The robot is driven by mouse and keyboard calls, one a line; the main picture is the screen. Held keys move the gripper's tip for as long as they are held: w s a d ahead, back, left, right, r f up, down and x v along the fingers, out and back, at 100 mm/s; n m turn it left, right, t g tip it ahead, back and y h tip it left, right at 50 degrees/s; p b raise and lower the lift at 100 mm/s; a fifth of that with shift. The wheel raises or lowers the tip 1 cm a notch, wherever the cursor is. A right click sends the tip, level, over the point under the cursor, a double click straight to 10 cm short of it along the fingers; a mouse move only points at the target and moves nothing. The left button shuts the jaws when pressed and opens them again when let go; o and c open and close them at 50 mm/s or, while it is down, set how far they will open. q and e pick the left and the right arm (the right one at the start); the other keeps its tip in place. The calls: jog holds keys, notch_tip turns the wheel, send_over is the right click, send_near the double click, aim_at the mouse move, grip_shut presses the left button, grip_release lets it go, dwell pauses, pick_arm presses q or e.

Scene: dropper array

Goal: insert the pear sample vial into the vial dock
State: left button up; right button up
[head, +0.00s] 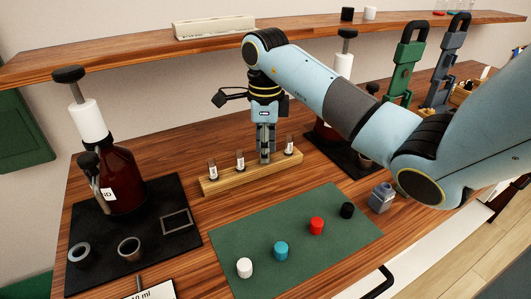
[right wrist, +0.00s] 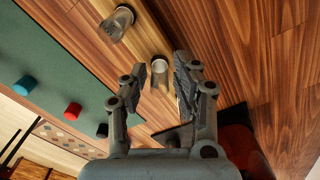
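A wooden rack (head: 238,182) on the table holds a row of small capped, labelled vials: one at the left end (head: 212,170), one beside it (head: 240,160), and one at the right end (head: 289,146). The labels are too small to read, so I cannot tell the pear vial. My right gripper (head: 266,152) points down over the rack. In the right wrist view its open fingers (right wrist: 162,75) stand on either side of a vial (right wrist: 159,68), with gaps showing. Another vial (right wrist: 115,24) is outside the fingers. I cannot clearly identify the vial dock. My left gripper is not in view.
A green mat (head: 215,240) carries white, blue, red and black caps. A black mat (head: 185,190) at left holds a brown pump bottle (head: 120,180), round holders (head: 130,246) and a square frame (head: 176,222). A shelf (head: 130,55) runs behind.

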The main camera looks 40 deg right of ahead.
grip_shut()
jog(key=shift+r, duration=0.15)
jog(key=shift+r+p, duration=2)
jog(key=shift+r, duration=0.65)
jog(key=shift+s+f, duration=0.1)
